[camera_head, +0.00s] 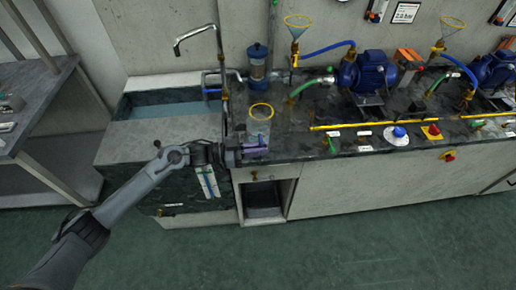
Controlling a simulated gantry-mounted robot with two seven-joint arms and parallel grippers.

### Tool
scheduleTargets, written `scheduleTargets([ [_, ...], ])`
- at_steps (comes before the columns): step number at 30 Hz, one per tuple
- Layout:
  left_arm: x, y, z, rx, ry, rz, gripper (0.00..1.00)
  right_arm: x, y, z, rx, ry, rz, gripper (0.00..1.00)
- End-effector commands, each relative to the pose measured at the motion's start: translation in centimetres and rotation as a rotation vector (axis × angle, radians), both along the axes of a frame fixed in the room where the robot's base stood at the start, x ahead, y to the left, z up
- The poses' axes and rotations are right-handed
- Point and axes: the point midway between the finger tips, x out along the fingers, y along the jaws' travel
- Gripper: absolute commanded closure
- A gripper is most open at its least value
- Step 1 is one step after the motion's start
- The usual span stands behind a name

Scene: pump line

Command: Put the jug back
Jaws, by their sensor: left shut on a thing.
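The jug (259,127) is a clear vessel with a yellow rim, at the front left of the dark counter (293,143), just right of the sink. My left gripper (256,150) reaches in from the left and is shut on the jug's lower part. The fingers hide some of the jug's base, so I cannot tell whether it touches the counter. The jug looks about upright. My right gripper is not in view.
A water-filled sink (165,109) with a tap (200,36) lies left. Behind the jug stands a blue-topped filter cylinder (257,66). Blue pumps (367,72), hoses and a yellow pipe (365,124) fill the counter rightward. An open cabinet bay (264,199) is below.

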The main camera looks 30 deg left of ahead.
Motion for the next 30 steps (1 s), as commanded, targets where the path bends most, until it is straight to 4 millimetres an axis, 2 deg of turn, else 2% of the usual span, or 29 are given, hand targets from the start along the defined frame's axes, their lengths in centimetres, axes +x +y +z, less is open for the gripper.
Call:
scheduleTargets([
  [1,0.0,0.0,-0.2,-0.001,-0.002,0.000,1.00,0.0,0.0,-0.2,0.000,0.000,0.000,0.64],
  [2,0.0,0.0,-0.2,-0.001,0.001,0.000,0.85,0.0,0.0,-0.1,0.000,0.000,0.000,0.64],
  [6,0.0,0.0,-0.2,-0.001,0.001,0.000,0.64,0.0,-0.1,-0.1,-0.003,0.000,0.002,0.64],
  [18,-0.1,0.1,0.3,0.001,0.001,0.000,0.63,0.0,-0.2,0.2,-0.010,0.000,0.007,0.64],
  [23,-1.1,1.7,0.1,0.003,0.003,0.002,0.63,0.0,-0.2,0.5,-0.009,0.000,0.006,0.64],
  [30,-3.5,5.3,0.2,0.003,0.004,0.001,0.63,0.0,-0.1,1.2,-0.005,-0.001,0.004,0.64],
])
